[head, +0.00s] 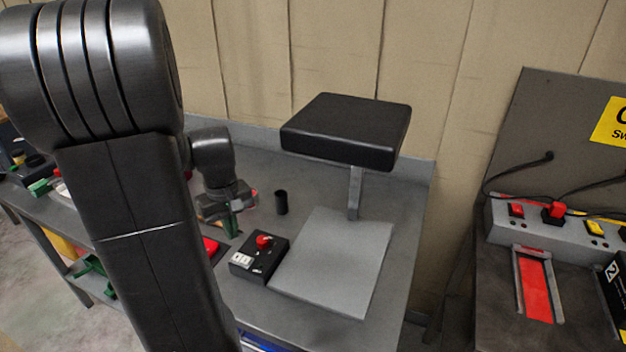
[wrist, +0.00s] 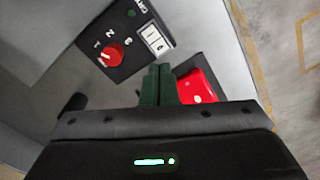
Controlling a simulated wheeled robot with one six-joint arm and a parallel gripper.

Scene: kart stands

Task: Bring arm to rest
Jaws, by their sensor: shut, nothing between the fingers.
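My gripper (wrist: 158,85) is shut and empty, its two green fingers together at the middle of the wrist view. In the head view my gripper (head: 231,227) hangs over the grey workbench (head: 410,215), left of a black control box (head: 243,262). My own arm covers much of the left of the head view. The control box has a red knob (head: 264,241) and white switches; the red knob also shows in the wrist view (wrist: 112,56). A red block or button (wrist: 195,86) lies just right of the fingers in the wrist view.
A black padded block (head: 345,130) stands on a post above a light grey plate (head: 330,265). A small black cylinder (head: 281,202) stands behind the box. At right, another bench carries a switch strip (head: 535,222) with cables and a red-floored slot (head: 537,290).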

